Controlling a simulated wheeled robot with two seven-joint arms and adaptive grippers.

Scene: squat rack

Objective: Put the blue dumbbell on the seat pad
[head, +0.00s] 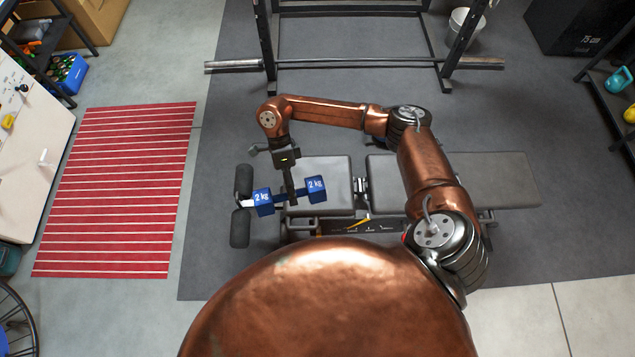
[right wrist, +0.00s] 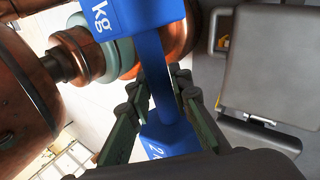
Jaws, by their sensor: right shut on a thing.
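The blue dumbbell (head: 263,202), marked "2 kg" on its heads, is held by its handle in my right gripper (head: 291,198). In the right wrist view the fingers (right wrist: 165,100) close around the blue handle (right wrist: 152,65) of the dumbbell, between its two heads. The grey seat pad (head: 325,178) of the bench lies just behind and to the right of the dumbbell. The dumbbell's right head overlaps the pad's near-left edge in the head view; I cannot tell whether they touch. The pad also shows at the right of the right wrist view (right wrist: 275,65). My left gripper is not in view.
A longer back pad (head: 490,180) extends right of the seat pad. Black foam rollers (head: 241,228) stand at the bench's left end. A barbell (head: 350,63) and rack uprights (head: 266,45) are behind. A red striped mat (head: 120,190) lies left on the floor.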

